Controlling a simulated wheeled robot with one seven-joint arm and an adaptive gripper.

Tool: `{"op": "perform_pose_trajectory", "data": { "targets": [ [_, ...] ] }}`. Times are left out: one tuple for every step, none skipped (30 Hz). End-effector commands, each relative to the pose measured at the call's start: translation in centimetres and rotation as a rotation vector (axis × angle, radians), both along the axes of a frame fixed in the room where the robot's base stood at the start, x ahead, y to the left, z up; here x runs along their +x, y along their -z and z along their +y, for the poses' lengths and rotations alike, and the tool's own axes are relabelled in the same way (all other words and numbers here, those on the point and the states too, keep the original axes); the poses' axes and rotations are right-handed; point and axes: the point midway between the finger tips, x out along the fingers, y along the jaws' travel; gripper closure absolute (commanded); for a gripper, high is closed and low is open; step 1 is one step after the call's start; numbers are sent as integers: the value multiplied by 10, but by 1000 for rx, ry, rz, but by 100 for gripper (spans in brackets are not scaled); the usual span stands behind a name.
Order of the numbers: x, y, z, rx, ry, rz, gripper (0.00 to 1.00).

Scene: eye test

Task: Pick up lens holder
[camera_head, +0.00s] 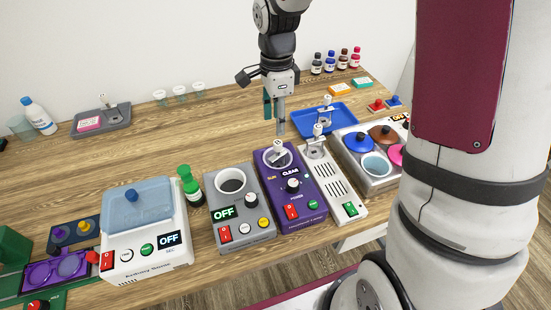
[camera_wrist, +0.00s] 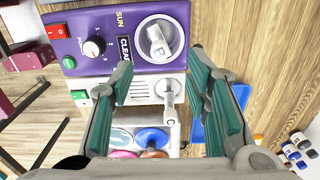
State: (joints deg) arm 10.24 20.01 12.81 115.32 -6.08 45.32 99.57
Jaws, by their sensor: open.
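A small white and grey lens holder (camera_wrist: 168,92) marked C stands on the white slotted device (camera_wrist: 146,88); in the wrist view it lies between my fingers. In the head view that holder (camera_head: 317,131) rises from the far end of the white device (camera_head: 335,180). Another similar holder (camera_wrist: 158,43) sits in the round dish of the purple machine (camera_wrist: 95,22). My gripper (camera_wrist: 172,85) is open and empty, with teal finger pads. In the head view my gripper (camera_head: 274,112) hangs behind the purple machine (camera_head: 292,190). Which holder is meant, I cannot tell.
A blue tray (camera_head: 344,119) with a small white item lies behind the white device. A unit with coloured lids (camera_head: 356,179) stands to its right, a grey OFF machine (camera_head: 257,230) left of the purple one. Bottles (camera_head: 330,63) stand at the back. The table's back middle is mostly clear.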

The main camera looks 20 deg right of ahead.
Motion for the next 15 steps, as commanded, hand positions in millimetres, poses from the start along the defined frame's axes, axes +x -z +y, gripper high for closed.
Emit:
{"op": "perform_pose_trajectory", "data": {
  "targets": [
    [-2, 11, 0, 0, 0, 5, 56],
    [-2, 17, -1, 0, -1, 6, 56],
    [-2, 24, -1, 0, -1, 6, 56],
    [-2, 30, 0, 1, 0, 6, 56],
    [-2, 35, 0, 0, 0, 5, 56],
    [-1, 40, -1, 0, -2, 4, 56],
    [-1, 44, -1, 0, -2, 3, 56],
    [-1, 47, -1, 0, -2, 3, 56],
    [-1, 50, -1, 0, -1, 2, 56],
    [-1, 52, 0, 0, -1, 1, 56],
    [-1, 54, 0, 0, -1, 0, 56],
    [-1, 56, -1, 0, -1, 1, 56],
    [-1, 57, -1, 0, -2, 1, 56],
    [-1, 59, -1, 0, -2, 1, 56],
    [-1, 61, -1, 0, -2, 2, 56]
  ]
}}
